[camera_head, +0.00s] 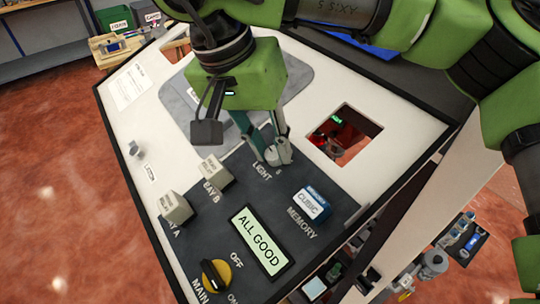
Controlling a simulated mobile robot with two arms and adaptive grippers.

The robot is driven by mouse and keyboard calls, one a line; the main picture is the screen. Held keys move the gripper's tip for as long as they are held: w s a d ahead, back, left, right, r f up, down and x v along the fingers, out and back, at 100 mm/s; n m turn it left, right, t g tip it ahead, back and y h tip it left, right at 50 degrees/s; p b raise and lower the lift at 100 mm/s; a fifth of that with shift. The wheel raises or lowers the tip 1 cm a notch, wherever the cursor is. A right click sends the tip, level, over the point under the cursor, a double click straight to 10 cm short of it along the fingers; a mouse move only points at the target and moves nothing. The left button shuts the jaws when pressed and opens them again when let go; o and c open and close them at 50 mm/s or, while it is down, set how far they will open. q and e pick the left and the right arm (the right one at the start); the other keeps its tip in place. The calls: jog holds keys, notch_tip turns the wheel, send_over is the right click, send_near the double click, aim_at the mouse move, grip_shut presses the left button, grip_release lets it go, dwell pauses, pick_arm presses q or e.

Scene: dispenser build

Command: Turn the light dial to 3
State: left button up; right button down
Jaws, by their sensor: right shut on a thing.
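The light dial (279,157) is a small round grey-white knob on the dark panel, just above the printed word LIGHT. My right gripper (270,150) reaches down from the top of the view, and its fingers are shut on the dial. The fingers cover part of the dial, and I cannot read its setting. My left gripper does not show.
On the dark panel (292,227) are a display (261,242) reading ALL GOOD, a blue-and-white CUBIC block (312,204), a yellow-and-black main switch (215,275) and two grey bay blocks (214,169) (174,207). A square opening (345,134) lies right of the dial.

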jog(key=m+b, duration=0.2)
jog(key=m, duration=0.1)
jog(key=shift+d+f+m, duration=0.1)
jog(key=shift+f+m, duration=0.05)
jog(key=shift+m, duration=0.15)
jog(key=m+b, duration=0.3)
jog(key=m, duration=0.1)
jog(key=shift+s+m+t+y, duration=0.1)
jog(key=shift+m+t+y, duration=0.2)
jog(key=shift+y, duration=0.1)
jog(key=m+b, duration=0.2)
jog(key=m, duration=0.2)
jog(key=shift+b, duration=0.3)
jog(key=shift+s+m+t+b, duration=0.1)
jog(key=shift+m+t+b, duration=0.5)
jog(key=shift+m, duration=1)
jog(key=c, duration=1.8)
grip_release()
